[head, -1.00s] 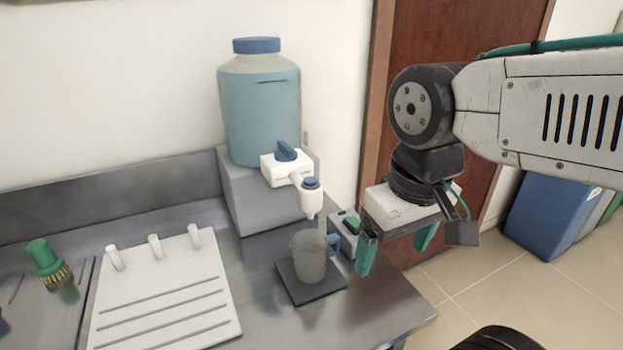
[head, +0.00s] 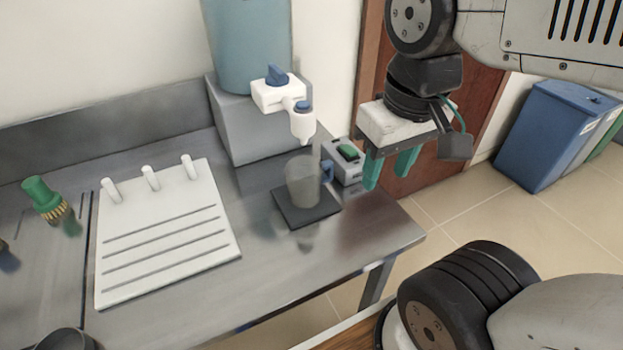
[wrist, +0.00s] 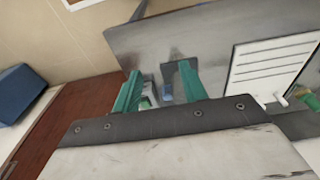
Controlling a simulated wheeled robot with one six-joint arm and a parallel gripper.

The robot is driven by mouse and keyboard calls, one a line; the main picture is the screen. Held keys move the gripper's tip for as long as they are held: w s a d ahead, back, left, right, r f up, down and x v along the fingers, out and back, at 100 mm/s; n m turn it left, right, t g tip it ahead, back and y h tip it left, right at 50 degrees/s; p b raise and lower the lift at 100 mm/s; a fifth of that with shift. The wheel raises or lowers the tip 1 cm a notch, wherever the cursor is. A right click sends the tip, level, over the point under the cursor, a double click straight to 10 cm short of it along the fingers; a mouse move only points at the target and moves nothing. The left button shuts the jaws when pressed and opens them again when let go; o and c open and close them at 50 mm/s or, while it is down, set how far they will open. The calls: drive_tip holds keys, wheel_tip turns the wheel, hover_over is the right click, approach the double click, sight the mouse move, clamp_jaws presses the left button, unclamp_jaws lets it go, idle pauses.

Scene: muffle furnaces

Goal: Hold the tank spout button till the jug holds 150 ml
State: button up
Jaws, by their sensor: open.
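The tank (head: 245,45) is pale blue and stands on a grey block. Its white spout (head: 278,94) has a blue lever on top, and its nozzle has a blue button (head: 303,106). The clear jug (head: 300,185) stands upright on a dark pad (head: 300,218) below the nozzle; its blue handle (wrist: 166,92) also shows in the wrist view. I cannot read its water level. My gripper (head: 388,178) is open and empty, with green fingers, to the right of the jug and spout, touching neither. In the wrist view, my gripper (wrist: 158,72) points towards the bench.
A small grey box (head: 346,172) with a green button stands right of the jug, close to my fingers. A white rack board (head: 165,240) and a green brush (head: 42,195) lie at left. The bench's right edge is near my gripper.

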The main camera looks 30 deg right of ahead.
clamp_jaws()
idle(1.4)
